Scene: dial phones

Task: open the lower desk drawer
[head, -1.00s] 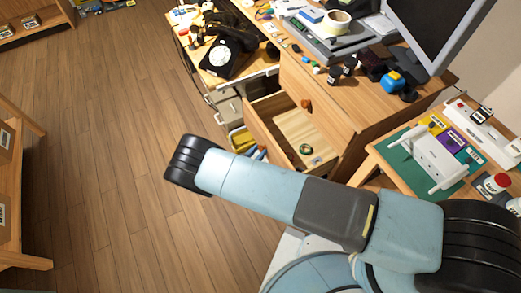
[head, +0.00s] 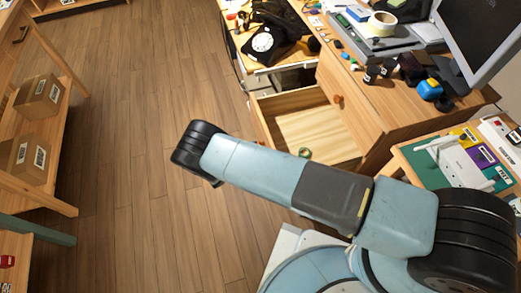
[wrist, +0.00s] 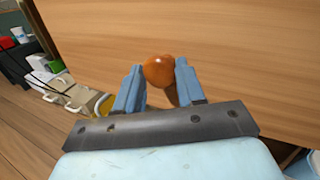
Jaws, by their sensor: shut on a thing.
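The lower desk drawer (head: 282,103) stands pulled out below the upper front of the wooden desk (head: 352,100) in the head view. Its pale inside shows, with a small green ring (head: 305,153) in it. My arm covers its near part, and the gripper is hidden there. In the wrist view my gripper (wrist: 158,82) has its two blue fingers on either side of a round orange-brown knob (wrist: 158,70), shut on it. The knob sits on a plain wooden front (wrist: 230,60). Another knob (head: 338,99) shows on the closed upper front.
A side table with a white device (head: 452,160) stands at the right. Shelves with cardboard boxes (head: 38,97) stand at the left. The wooden floor (head: 130,150) between is clear.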

